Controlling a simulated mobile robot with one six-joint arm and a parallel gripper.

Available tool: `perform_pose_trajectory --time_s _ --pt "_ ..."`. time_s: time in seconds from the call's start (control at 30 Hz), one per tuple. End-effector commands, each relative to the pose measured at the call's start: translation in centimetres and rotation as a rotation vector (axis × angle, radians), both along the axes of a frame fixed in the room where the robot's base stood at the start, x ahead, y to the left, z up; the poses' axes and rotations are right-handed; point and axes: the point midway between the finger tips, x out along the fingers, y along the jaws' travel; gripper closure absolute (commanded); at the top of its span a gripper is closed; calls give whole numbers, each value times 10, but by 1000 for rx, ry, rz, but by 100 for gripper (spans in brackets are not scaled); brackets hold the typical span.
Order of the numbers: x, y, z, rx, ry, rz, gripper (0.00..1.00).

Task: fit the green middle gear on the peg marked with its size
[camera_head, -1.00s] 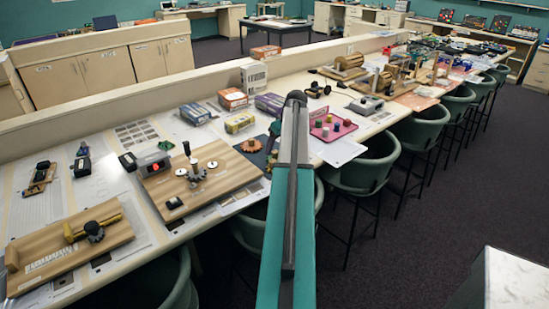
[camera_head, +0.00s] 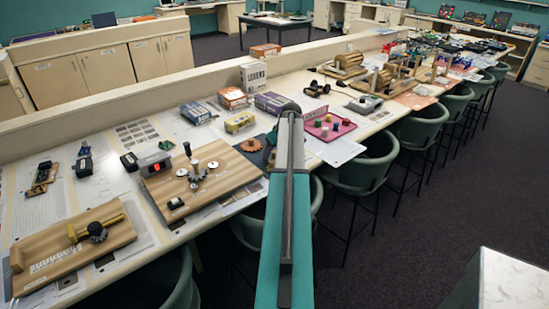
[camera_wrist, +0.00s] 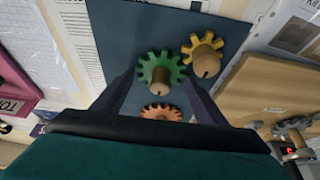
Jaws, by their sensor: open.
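In the wrist view the green gear (camera_wrist: 146,70) lies on a dark blue mat (camera_wrist: 115,25), with a wooden knob standing up from its middle. A yellow gear (camera_wrist: 188,48) is at its upper right and an orange gear (camera_wrist: 160,106) is below it, partly hidden by my gripper. My gripper (camera_wrist: 160,78) is open, with a dark finger on each side of the green gear's knob. I cannot tell whether they touch. In the head view my arm hides the green gear. A wooden board (camera_head: 235,180) carries small grey gears and upright posts; no size marks are readable.
The orange gear (camera_head: 251,145) also shows in the head view. A pink tray (camera_head: 318,138) with coloured pieces is right of my arm. Small boxes (camera_head: 240,121) stand behind the mat. Another wooden board (camera_head: 40,250) lies at the front left. Green chairs (camera_head: 368,175) line the table edge.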

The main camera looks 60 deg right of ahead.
Motion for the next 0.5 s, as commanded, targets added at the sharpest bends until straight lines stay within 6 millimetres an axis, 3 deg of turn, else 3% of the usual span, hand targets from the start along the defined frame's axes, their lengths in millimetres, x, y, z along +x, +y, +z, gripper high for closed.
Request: perform_pose_trajectory --time_s 0.2,0.5 --pt "0 0 0 0 0 0 34" --pt "1 0 0 0 0 1 81"
